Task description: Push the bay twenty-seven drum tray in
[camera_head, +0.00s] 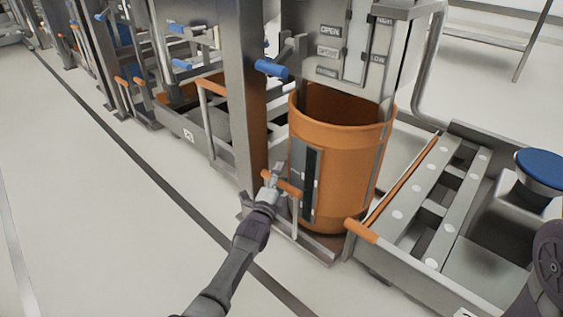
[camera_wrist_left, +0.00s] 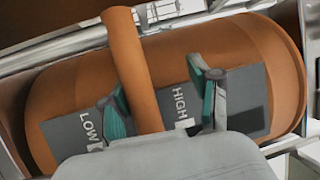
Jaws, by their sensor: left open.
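An orange drum (camera_head: 350,165) stands on a low metal tray (camera_head: 316,245) in the middle bay. The tray has an upright front handle with an orange grip bar (camera_head: 288,187). My left gripper (camera_head: 271,180) is at this grip bar. In the left wrist view the grip bar (camera_wrist_left: 132,65) runs between the two teal-padded fingers of my left gripper (camera_wrist_left: 165,102). The fingers are open, with a gap on the right side of the bar. The drum (camera_wrist_left: 215,45) lies behind, with a grey LOW/HIGH gauge plate (camera_wrist_left: 190,108). I cannot read a bay number. My right gripper is not in view.
A metal post (camera_head: 247,90) stands just left of the drum. A blue-handled lever (camera_head: 271,68) juts out above it. An empty roller tray with an orange handle (camera_head: 361,231) sits to the right. The floor (camera_head: 110,210) on the left is clear.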

